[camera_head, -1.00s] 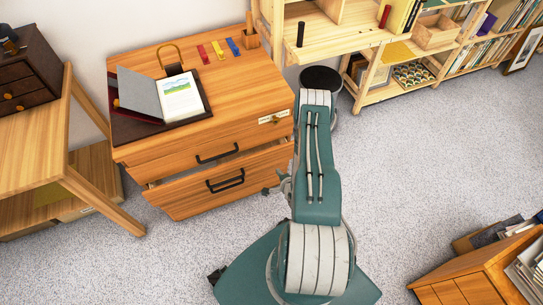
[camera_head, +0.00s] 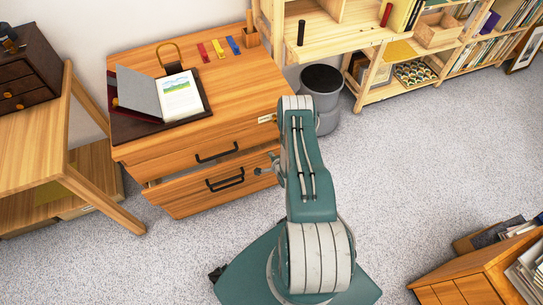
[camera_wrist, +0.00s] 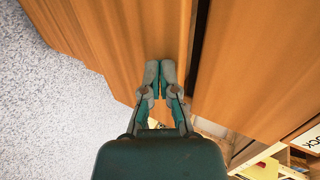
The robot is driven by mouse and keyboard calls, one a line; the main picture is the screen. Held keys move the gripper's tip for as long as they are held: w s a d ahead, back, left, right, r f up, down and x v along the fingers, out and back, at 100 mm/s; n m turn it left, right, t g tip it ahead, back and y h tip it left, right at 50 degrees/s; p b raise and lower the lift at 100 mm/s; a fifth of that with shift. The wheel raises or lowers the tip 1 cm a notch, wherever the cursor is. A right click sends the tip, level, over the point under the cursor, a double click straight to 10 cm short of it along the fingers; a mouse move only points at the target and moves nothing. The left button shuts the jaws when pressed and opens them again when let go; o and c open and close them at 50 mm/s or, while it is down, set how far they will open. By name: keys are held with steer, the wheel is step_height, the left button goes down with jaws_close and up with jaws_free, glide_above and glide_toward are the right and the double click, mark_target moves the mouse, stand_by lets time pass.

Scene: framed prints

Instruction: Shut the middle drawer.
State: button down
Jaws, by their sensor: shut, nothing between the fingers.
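The wooden cabinet (camera_head: 235,90) stands left of my arm. Below its upper front, with a black handle (camera_head: 217,153), one drawer (camera_head: 185,192) juts out, leaving a gap above it. Two dark bars show on this drawer's front, perhaps a handle and its shadow. My gripper (camera_head: 262,171) is at the right end of this drawer, partly hidden by my arm. In the wrist view my gripper (camera_wrist: 160,68) is shut and empty, its tips over a wood panel (camera_wrist: 145,30) left of a dark gap (camera_wrist: 200,35). I cannot tell whether they touch it.
An open book (camera_head: 180,97), colored strips (camera_head: 219,48) and a pencil cup (camera_head: 250,38) are on the cabinet top. A grey bin (camera_head: 322,88) stands behind my arm. A wooden table (camera_head: 35,150) is at left.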

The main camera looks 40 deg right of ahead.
mark_target(268, 149)
steer(key=w, duration=0.2)
steer(key=w+d, duration=0.1)
steer(key=w, duration=0.1)
steer(key=shift+w, duration=0.2)
steer(key=shift+w+d+r, duration=0.1)
steer(key=shift+w+r, duration=0.05)
steer(key=shift+w, duration=0.05)
steer(key=shift+d, duration=0.1)
